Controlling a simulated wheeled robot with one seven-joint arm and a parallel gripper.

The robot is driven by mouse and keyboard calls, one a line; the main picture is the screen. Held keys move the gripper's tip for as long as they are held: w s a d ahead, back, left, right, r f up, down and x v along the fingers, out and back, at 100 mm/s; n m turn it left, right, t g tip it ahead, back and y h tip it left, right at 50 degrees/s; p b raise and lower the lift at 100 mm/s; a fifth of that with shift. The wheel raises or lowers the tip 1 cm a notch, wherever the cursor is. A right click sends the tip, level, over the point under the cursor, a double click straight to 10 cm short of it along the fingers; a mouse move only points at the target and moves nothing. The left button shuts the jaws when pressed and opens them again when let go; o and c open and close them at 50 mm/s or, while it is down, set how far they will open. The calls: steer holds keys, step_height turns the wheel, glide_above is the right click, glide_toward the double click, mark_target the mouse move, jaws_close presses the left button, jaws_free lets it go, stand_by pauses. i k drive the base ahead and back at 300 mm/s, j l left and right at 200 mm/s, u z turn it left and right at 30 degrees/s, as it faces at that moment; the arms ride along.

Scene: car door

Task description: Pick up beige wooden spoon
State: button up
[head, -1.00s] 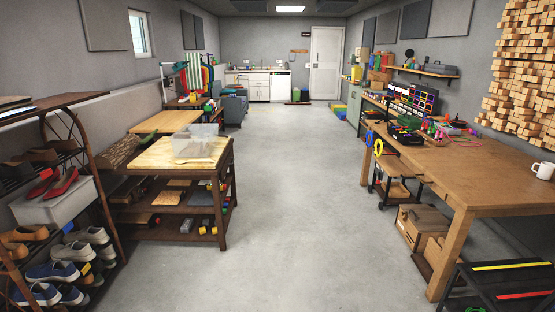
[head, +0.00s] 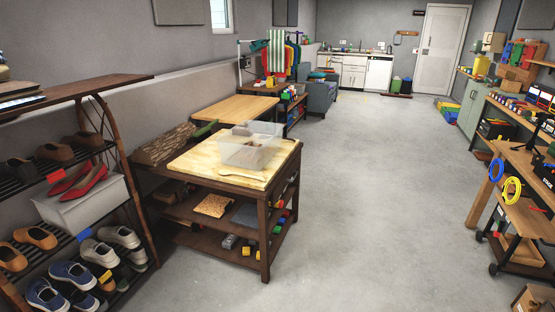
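A pale, flat, elongated shape, which looks like the beige wooden spoon (head: 243,174), lies on the light wooden top of the workbench (head: 200,164) in the left middle of the head view. It lies near the front right edge, in front of a clear plastic bin (head: 262,152). Its colour is close to the tabletop, so its outline is faint. My gripper is not in view.
A shoe rack (head: 75,237) stands at the left, close to the workbench. A second wooden table (head: 232,108) is behind the workbench. Open grey floor (head: 370,210) lies to its right. A wheeled cart (head: 525,215) stands at the far right.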

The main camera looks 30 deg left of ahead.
mark_target(223, 172)
steer(key=i, duration=0.9)
steer(key=i+u, duration=0.1)
steer(key=i, duration=0.8)
steer(key=i+u, duration=0.4)
steer(key=i+l+u, duration=0.4)
steer(key=i, duration=0.15)
steer(key=i+l+u, duration=0.25)
steer(key=i+u, duration=0.2)
steer(key=i+j+u, duration=0.1)
steer(key=i+j, duration=0.15)
steer(key=i+l, duration=0.05)
